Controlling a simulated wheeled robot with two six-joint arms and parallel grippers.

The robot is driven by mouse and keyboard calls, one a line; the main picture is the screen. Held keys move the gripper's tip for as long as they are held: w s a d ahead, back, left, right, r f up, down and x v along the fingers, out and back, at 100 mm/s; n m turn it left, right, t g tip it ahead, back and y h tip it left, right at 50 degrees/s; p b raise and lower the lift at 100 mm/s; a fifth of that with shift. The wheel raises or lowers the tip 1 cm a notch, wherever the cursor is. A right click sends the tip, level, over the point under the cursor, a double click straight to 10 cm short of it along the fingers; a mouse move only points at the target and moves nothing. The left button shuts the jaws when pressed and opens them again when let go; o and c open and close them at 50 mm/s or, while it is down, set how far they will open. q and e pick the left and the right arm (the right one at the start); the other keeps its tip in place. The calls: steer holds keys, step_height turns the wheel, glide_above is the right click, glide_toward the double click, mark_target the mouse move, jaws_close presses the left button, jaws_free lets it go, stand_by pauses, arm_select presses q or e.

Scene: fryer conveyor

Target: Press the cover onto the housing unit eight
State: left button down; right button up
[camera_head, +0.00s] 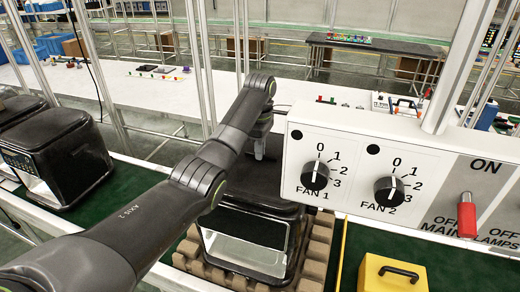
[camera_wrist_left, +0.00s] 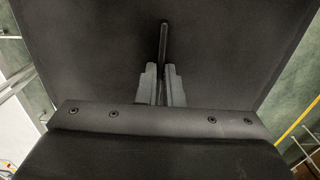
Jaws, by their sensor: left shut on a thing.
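The housing unit (camera_head: 250,255), dark with a light front frame, sits in a brown packing tray (camera_head: 313,255) on the green conveyor. The black cover (camera_head: 232,180) lies on top of it, partly hidden by my left arm and the control panel. I cannot tell whether it is fully seated. My left gripper (camera_head: 259,155) points down at the cover from above. In the left wrist view, its two grey fingers (camera_wrist_left: 162,75) are closed on a thin dark upright ridge (camera_wrist_left: 164,45) in the middle of the cover. My right gripper is not in view.
A control panel (camera_head: 345,145) with two fan knobs and a red switch hangs at the right, close to the unit. A yellow box (camera_head: 375,276) stands below it. More dark units (camera_head: 62,155) stand on the conveyor at the left. A white table (camera_head: 140,88) lies behind.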

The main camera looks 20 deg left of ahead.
arm_select(q)
steer(key=shift+f, duration=0.6)
stand_by(0.7)
steer(key=c, duration=1.2)
jaws_free()
steer(key=shift+o, duration=0.2)
steer(key=shift+r, duration=0.1)
